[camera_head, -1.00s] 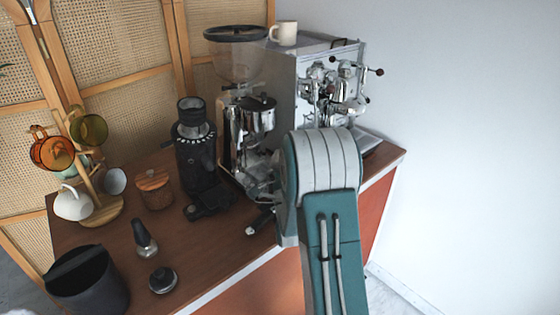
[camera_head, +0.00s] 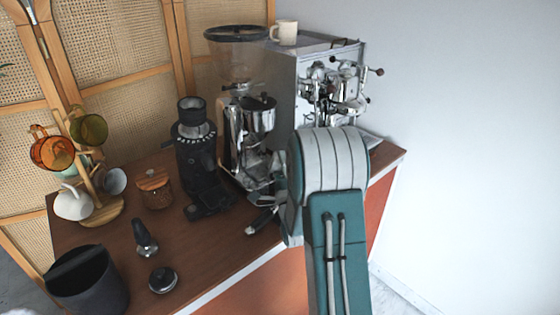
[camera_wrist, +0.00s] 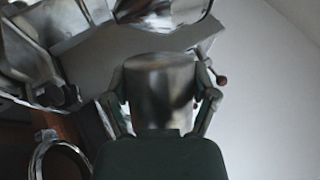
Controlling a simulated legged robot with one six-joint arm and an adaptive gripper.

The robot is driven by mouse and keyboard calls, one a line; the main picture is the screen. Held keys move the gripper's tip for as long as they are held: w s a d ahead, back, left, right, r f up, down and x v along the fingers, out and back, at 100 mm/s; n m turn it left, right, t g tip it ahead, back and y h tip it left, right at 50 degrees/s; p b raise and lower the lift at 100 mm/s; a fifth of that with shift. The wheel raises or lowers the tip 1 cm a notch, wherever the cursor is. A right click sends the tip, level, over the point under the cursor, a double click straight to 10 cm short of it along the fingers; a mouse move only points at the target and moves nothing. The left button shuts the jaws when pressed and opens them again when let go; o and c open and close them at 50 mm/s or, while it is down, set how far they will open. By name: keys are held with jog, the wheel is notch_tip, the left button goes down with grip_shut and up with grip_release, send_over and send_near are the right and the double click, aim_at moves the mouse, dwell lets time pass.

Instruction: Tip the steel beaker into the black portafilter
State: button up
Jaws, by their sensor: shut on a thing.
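The steel beaker (camera_wrist: 162,98) is in the middle of the wrist view, held between both fingers of my gripper (camera_wrist: 160,78). The beaker looks close to upright in that view; its contents are hidden. In the head view my own arm hides the gripper and beaker. What looks like the black portafilter (camera_head: 264,216) lies near the counter's front edge, just left of my arm, partly covered by it. A shiny ring (camera_wrist: 60,160) at the lower left of the wrist view may be its rim, apart from the beaker.
A chrome grinder (camera_head: 257,115) and the espresso machine (camera_head: 345,85) stand behind my arm. A black grinder (camera_head: 197,150) stands to the left. A tamper (camera_head: 145,240), a dark round tool (camera_head: 163,280) and a black bin (camera_head: 88,283) are at the front left.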

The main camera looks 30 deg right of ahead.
jog(key=n+y, duration=0.1)
jog(key=n, duration=0.1)
jog(key=f+n+y, duration=0.1)
jog(key=n, duration=0.1)
jog(key=n+y, duration=0.2)
jog(key=shift+a+f+g, duration=0.3)
jog(key=shift+a+g, duration=0.1)
jog(key=n+y, duration=0.1)
jog(key=n, duration=0.1)
jog(key=n+g+y, duration=0.1)
jog(key=n, duration=0.1)
jog(key=shift+w+a+f, duration=0.15)
jog(key=shift+f, duration=0.05)
jog(key=n+g, duration=0.1)
jog(key=n+g+y, duration=0.1)
jog(key=n, duration=0.2)
jog(key=shift+w+a+f+n+g+y, duration=0.1)
jog(key=shift+a+f+n+g+y, duration=0.1)
jog(key=shift+f+n+g+y, duration=0.15)
jog(key=n, duration=0.1)
jog(key=n+g, duration=0.2)
jog(key=shift+d+f+n, duration=0.25)
jog(key=n, duration=0.1)
jog(key=n+g+h, duration=0.1)
jog(key=g, duration=0.1)
jog(key=shift+s+d+f+n+h, duration=0.25)
jog(key=shift+s+d+f+n, duration=0.1)
jog(key=shift+n, duration=0.05)
